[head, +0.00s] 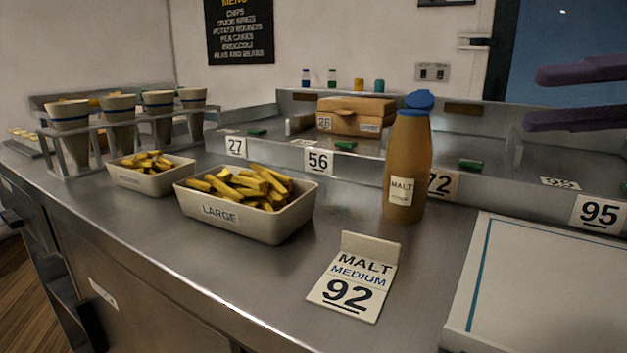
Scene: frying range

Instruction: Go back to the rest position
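My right gripper (533,98) comes in from the right edge, above the right part of the shelf. Its two purple fingers are apart with nothing between them, so it is open and empty. My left gripper is not in view. On the steel counter (240,290) stands a large tray of chips (245,222), with a smaller tray of chips (152,180) behind it to the left. A brown malt bottle (406,165) with a blue cap stands upright on the counter. A card reading "MALT MEDIUM 92" (355,285) is in front of it. The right gripper is apart from all of these.
A rack (65,155) holds several paper cones at the left. A raised shelf (280,152) with number tags 27, 56, 72 and 95 carries a closed brown box (355,117). A white board with a blue line (560,290) lies at the right front. The front middle counter is clear.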

